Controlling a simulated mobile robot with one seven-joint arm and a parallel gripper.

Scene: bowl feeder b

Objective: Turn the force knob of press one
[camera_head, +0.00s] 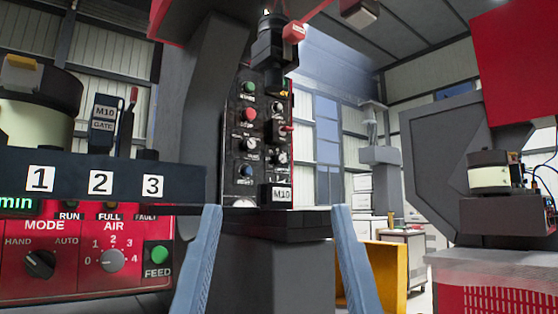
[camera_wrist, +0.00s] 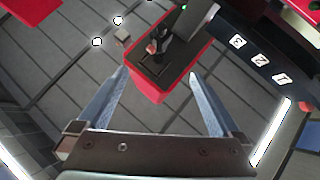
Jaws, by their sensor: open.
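The lettering is too small to read, so I cannot tell which is the force knob. My gripper (camera_head: 276,208) is open and empty, its two pale blue fingers apart in front of and below the panel. The wrist view also shows my gripper (camera_wrist: 158,73) with nothing between the fingers.
A red feeder box (camera_head: 85,245) with MODE and AIR knobs and a green FEED button stands at the left. Above it is a dark bar (camera_head: 125,180) numbered 1, 2 and 3. A yellow panel (camera_head: 386,278) stands right of my gripper. Another press stands far right.

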